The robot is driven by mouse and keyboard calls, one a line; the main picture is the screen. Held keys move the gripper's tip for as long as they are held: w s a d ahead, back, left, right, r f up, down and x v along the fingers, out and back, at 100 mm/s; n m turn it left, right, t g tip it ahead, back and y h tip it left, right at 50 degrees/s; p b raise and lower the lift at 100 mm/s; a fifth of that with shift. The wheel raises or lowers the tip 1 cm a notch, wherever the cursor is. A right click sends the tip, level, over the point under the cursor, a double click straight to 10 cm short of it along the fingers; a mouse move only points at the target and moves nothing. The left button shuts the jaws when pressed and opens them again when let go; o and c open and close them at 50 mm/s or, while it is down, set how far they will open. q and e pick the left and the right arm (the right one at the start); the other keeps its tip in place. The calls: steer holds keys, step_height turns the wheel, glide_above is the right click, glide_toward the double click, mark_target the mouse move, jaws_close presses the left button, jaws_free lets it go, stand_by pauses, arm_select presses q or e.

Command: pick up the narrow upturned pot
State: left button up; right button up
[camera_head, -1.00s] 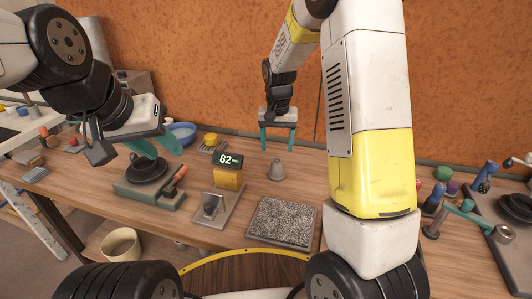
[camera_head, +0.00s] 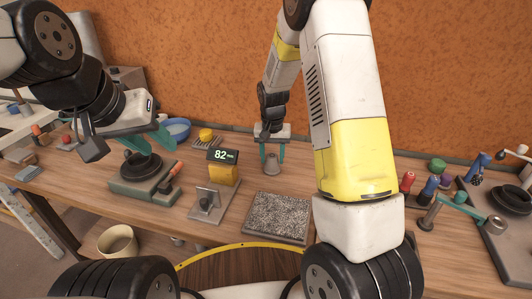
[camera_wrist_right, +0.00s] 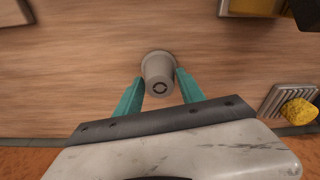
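The narrow upturned pot (camera_head: 271,168) is a small grey tapered pot standing mouth down on the wooden bench, below my right gripper (camera_head: 272,157). In the right wrist view, the pot (camera_wrist_right: 158,80) shows its base with a dark ring mark. The teal fingers of my right gripper (camera_wrist_right: 159,78) are open on either side of it, close to its sides; whether either touches is hard to tell. My left gripper (camera_head: 152,143) is open and empty, above a dark round wheel on a grey-green stand (camera_head: 145,186) at the left.
A yellow block with an "82" display (camera_head: 223,172), a grey bracket stand (camera_head: 207,203) and a speckled slab (camera_head: 277,216) lie in front of the pot. A ribbed tray with a yellow sponge (camera_wrist_right: 272,102) and a blue bowl (camera_head: 178,129) are nearby. Bench beside the pot is clear.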

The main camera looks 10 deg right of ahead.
jaws_close()
steer(key=shift+r, duration=0.1)
